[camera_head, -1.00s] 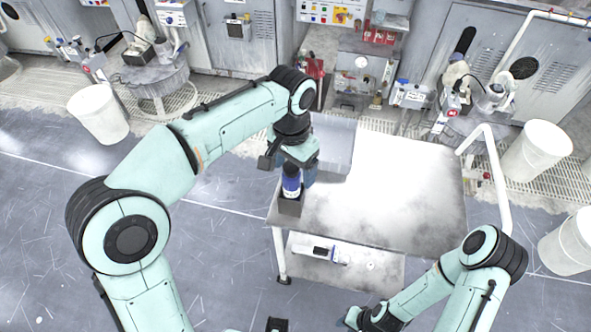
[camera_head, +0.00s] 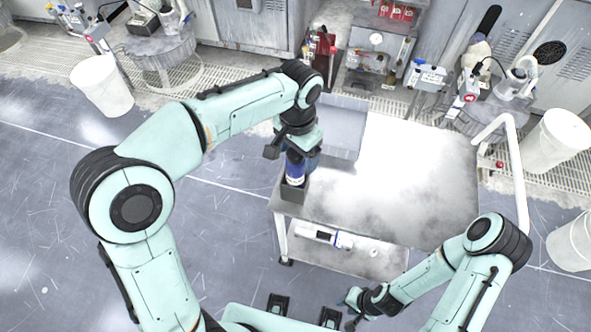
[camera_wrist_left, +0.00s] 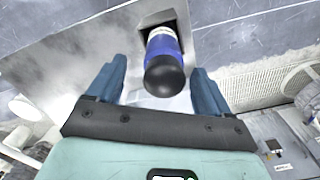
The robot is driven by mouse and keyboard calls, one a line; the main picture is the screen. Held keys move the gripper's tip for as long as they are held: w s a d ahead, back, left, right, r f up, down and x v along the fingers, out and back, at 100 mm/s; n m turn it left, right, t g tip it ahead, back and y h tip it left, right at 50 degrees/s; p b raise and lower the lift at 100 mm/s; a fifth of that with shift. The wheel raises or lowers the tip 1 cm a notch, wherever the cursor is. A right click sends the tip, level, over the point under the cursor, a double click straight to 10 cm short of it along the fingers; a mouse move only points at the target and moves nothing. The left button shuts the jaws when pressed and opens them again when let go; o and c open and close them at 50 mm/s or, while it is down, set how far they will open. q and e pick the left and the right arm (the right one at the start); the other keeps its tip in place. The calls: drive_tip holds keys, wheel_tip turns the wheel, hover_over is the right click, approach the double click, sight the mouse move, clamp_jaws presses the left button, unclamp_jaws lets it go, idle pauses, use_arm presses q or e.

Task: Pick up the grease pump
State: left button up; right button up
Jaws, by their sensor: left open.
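A blue cylinder with a black rounded top and a white band, which I take to be the grease pump (camera_head: 295,172), stands in a grey square holder (camera_head: 292,193) at the left front corner of the cart top. It also shows in the left wrist view (camera_wrist_left: 164,62), its black top pointing towards my palm. My left gripper (camera_wrist_left: 160,74) is open, with one blue finger on each side of the cylinder and visible gaps between. In the head view my left gripper (camera_head: 299,157) is above and around the cylinder. My right gripper (camera_head: 349,309) is low, in front of the cart; its opening is unclear.
The metal cart top (camera_head: 400,190) is otherwise bare. A white device (camera_head: 322,236) lies on its lower shelf. A white rail (camera_head: 514,165) rises at the cart's right. A white bin (camera_head: 104,86) stands at the left. Polishing machines line the back.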

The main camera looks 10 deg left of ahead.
use_arm(q)
drive_tip(key=f, duration=0.3)
drive_tip(key=shift+a+f, duration=0.2)
drive_tip(key=shift+f, duration=0.2)
drive_tip(key=c, duration=1.3)
drive_tip(key=shift+r, duration=0.1)
drive_tip(key=shift+c, duration=0.2)
